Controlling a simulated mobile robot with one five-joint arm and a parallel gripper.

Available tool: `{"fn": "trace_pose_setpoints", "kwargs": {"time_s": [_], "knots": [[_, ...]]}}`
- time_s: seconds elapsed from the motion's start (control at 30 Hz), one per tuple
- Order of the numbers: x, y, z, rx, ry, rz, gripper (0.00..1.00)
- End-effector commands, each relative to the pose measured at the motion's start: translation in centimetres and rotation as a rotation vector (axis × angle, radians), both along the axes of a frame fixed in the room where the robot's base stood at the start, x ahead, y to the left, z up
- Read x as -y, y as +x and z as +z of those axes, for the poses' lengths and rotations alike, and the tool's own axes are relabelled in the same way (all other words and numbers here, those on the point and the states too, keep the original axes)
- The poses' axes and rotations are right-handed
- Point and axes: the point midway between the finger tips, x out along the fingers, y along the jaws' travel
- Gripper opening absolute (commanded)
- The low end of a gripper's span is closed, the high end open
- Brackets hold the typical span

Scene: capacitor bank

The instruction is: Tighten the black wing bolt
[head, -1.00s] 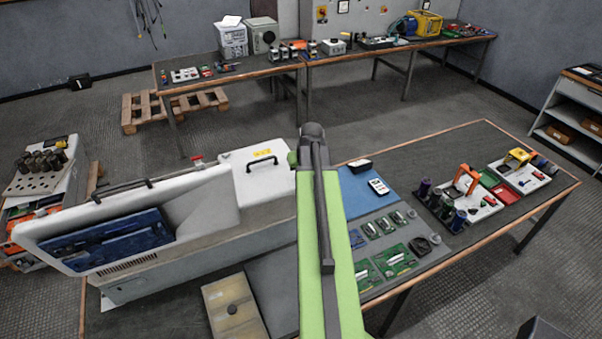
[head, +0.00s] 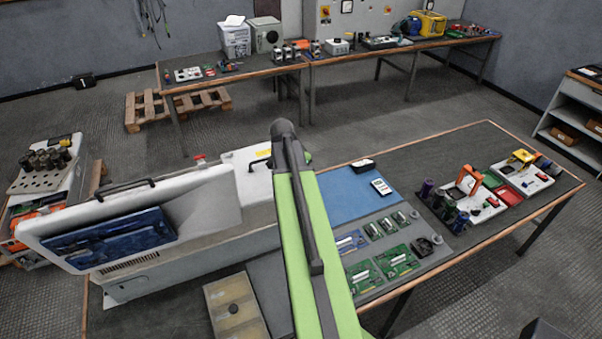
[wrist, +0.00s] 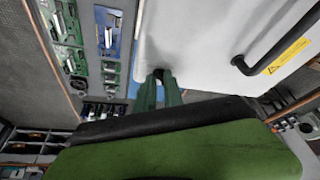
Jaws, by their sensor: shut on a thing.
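In the wrist view, my gripper (wrist: 159,82) has its green fingers close together at the edge of a white cover (wrist: 195,45). A small dark piece, which looks like the black wing bolt (wrist: 158,73), shows between the fingertips, and the gripper is shut on it. The fingers hide most of its shape, so I cannot tell how far in it sits. The white cover also shows in the head view (head: 238,160), partly behind my green arm.
The white cover has a black handle (wrist: 275,45) and a yellow warning label (wrist: 287,57). Green circuit boards (head: 398,261) lie on the bench by a blue mat (head: 345,190). A large white-and-grey machine (head: 120,225) stands at left. A beige block (head: 236,308) lies in front.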

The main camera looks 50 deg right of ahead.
Motion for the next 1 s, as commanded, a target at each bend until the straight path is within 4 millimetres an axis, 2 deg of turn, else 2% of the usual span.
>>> {"fn": "trace_pose_setpoints", "kwargs": {"time_s": [0.03,0.3,0.7,1.0], "knots": [[-0.09,0.63,0.06,0.007,0.002,-0.037,0.00],[-0.06,1.03,0.04,0.007,0.002,-0.293,0.00],[0.23,1.35,-0.02,0.006,0.003,-0.668,0.00],[0.38,1.47,-0.04,0.006,0.003,-0.886,0.00]]}}
